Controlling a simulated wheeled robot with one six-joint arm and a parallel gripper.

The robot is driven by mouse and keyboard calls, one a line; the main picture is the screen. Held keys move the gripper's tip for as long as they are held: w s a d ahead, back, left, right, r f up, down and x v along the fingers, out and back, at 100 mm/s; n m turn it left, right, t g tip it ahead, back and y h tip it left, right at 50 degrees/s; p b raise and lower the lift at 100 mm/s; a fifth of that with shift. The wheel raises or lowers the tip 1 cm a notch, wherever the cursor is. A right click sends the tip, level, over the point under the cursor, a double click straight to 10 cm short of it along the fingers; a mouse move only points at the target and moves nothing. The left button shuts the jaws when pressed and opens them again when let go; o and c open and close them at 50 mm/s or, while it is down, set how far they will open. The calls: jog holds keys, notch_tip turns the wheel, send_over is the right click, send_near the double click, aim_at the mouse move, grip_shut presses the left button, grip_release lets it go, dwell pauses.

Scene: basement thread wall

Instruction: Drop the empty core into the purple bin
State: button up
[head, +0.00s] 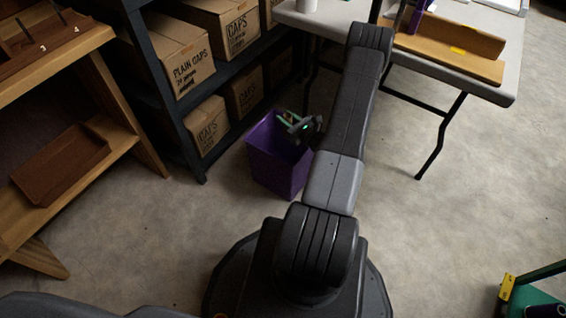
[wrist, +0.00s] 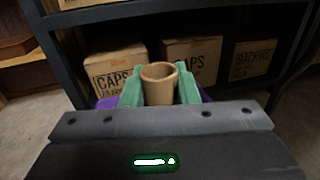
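The purple bin (head: 280,165) stands on the floor in front of the dark shelf. My gripper (head: 292,122) is over the mouth of the bin in the head view, partly hidden by my arm. In the wrist view, my gripper (wrist: 159,92) has its green fingers on either side of a tan cardboard core (wrist: 159,86). The core looks upright and hollow, with its open end showing, and the fingers appear closed on it. Purple edges of the bin (wrist: 108,103) show behind the fingers. The inside of the bin is mostly hidden.
A dark shelf (head: 165,115) with cardboard boxes (head: 208,125) stands close behind the bin. A wooden rack (head: 110,135) is at the left. A folding table (head: 490,85) with a wooden stand is at the upper right. Open floor lies right of the bin.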

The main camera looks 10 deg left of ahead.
jog(key=o, duration=0.5)
jog(key=p+v, duration=0.2)
jog(key=v, duration=1.1)
jog(key=shift+s+d+p, duration=0.2)
jog(key=shift+d+p, duration=0.1)
jog(key=shift+d, duration=0.05)
jog(key=b+x, duration=0.2)
jog(key=x, duration=1.1)
jog(key=shift+a+b, duration=0.2)
jog(key=shift+b, duration=0.15)
jog(key=r+p, duration=0.1)
jog(key=r, duration=0.2)
jog(key=shift+w+a+r+p, duration=0.15)
jog(key=shift+w+r+p, duration=0.05)
jog(key=shift+r+p, duration=0.2)
